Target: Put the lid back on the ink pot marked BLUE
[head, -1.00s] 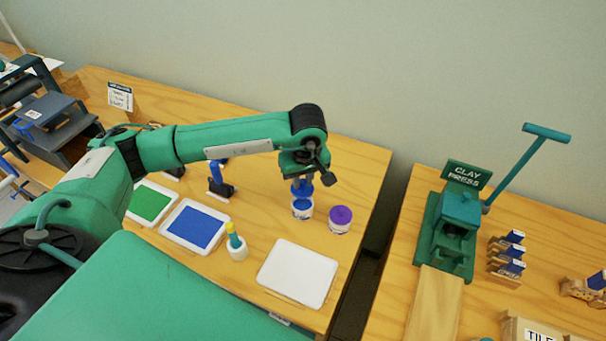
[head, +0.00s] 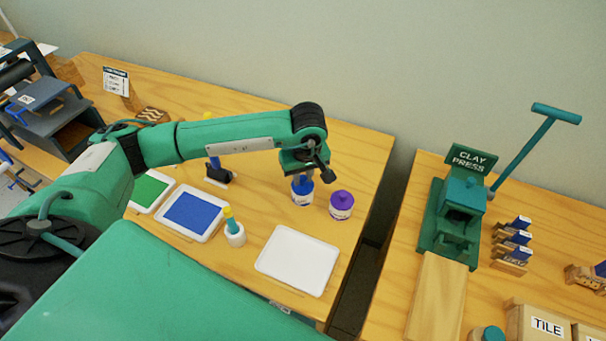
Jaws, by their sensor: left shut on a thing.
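My left gripper (head: 303,177) points down over the ink pot (head: 301,199), a small white-labelled jar on the table. It is shut on the blue lid (head: 302,187), which is at the pot's mouth. I cannot tell whether the lid is fully seated; the gripper hides part of it. The label on this pot is too small to read. A similar pot with a purple lid (head: 342,203) stands just to its right, apart from it. My right gripper is not in view.
A white tray (head: 298,260) lies in front of the pots. A white holder (head: 235,234), a blue ink pad (head: 195,212) and a green pad (head: 149,190) are to the left. A gap separates this table from the clay press (head: 456,217) table.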

